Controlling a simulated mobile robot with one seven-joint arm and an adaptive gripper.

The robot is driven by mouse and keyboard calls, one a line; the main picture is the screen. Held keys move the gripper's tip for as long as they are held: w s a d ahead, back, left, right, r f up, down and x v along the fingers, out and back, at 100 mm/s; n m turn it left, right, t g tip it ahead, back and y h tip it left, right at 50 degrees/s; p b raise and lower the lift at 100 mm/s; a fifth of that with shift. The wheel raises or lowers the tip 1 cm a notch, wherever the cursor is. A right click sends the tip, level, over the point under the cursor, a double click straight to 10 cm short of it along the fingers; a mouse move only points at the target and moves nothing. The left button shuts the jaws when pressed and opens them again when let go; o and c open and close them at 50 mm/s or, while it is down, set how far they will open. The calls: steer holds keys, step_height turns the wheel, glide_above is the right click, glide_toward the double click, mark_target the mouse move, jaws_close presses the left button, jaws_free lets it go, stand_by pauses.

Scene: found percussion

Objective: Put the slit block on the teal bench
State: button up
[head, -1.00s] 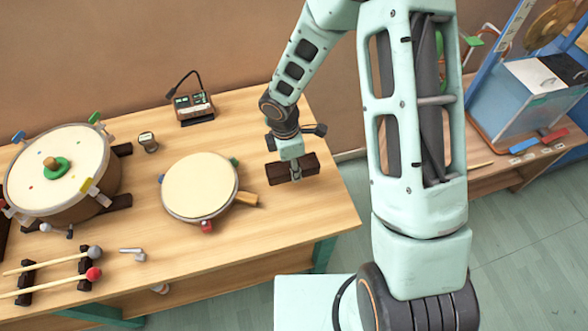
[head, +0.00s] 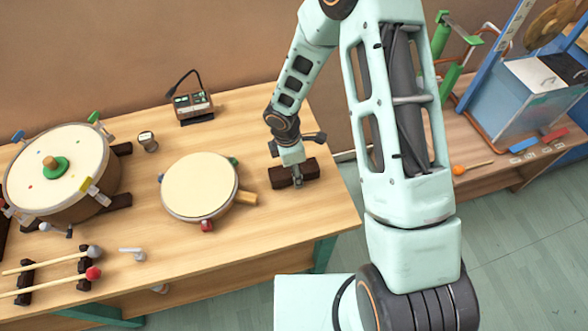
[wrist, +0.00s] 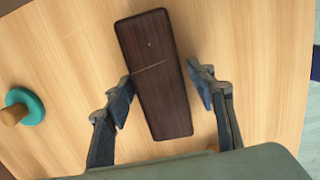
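The slit block (head: 280,178) is a dark brown wooden block near the right end of the teal-legged bench (head: 265,225). It appears to rest on the light wood top. In the wrist view the block (wrist: 155,60) lies lengthwise between the two fingers, with a thin slit line across it. My gripper (head: 297,184) is over the block with its fingers down on either side. In the wrist view my gripper (wrist: 163,90) is open: a gap shows at the right finger, and the left finger is very close to the block's edge.
A round cream drum (head: 200,187) with a wooden handle stands just left of the block. A larger drum (head: 60,170), mallets (head: 50,265) and a small device (head: 194,106) are farther left. Another bench (head: 485,165) with a blue box (head: 530,95) stands at right.

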mark_target(290, 171)
steer(key=shift+o, duration=0.2)
step_height(290, 171, up, 12)
steer(key=a+p, duration=0.1)
steer(key=shift+s, duration=0.45)
steer(key=shift+w+a, duration=0.1)
stand_by(0.4)
